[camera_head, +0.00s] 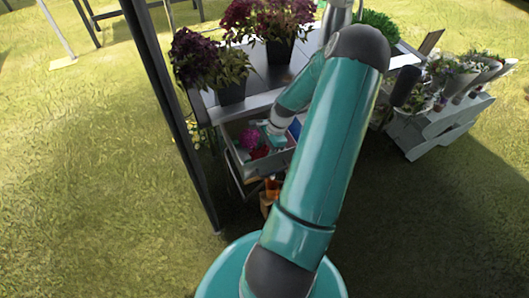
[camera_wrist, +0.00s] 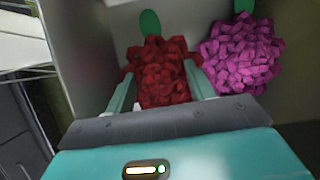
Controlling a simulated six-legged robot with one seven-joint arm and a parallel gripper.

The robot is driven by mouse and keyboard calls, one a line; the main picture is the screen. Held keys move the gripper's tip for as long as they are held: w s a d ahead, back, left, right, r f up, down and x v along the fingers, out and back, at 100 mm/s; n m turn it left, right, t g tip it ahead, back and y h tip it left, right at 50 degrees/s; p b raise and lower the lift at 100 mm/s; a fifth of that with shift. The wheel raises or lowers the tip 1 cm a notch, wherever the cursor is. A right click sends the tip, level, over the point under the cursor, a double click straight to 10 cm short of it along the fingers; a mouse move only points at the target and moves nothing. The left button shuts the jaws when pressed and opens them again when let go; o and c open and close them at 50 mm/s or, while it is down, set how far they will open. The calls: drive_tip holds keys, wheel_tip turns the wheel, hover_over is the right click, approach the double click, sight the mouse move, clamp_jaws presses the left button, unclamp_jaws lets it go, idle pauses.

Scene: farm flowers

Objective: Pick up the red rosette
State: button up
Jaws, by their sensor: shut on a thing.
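The red rosette (camera_wrist: 162,72) sits between the two fingers of my gripper (camera_wrist: 160,88) in the wrist view, and the fingers are shut on it. It is a rounded cluster of dark red petals with a green tab above it. A magenta rosette (camera_wrist: 240,55) lies just right of it, beside the right finger and apart from it. In the head view, my gripper (camera_head: 270,136) reaches into an open drawer-like box (camera_head: 243,170), where the red rosette shows small (camera_head: 259,152) next to the magenta one (camera_head: 249,138).
The box's pale wall (camera_wrist: 85,40) rises close on the left in the wrist view. Potted dark-leaved plants (camera_head: 232,90) stand on the table above the box. A dark post (camera_head: 170,90) is to the left. A grey stand with flowers (camera_head: 440,120) is to the right. Open grass lies around.

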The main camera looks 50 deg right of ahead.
sight(265, 150)
wheel_tip(265, 150, up, 10)
drive_tip(key=shift+f, duration=0.2)
drive_tip(key=o, duration=0.4)
drive_tip(key=shift+c, duration=1.5)
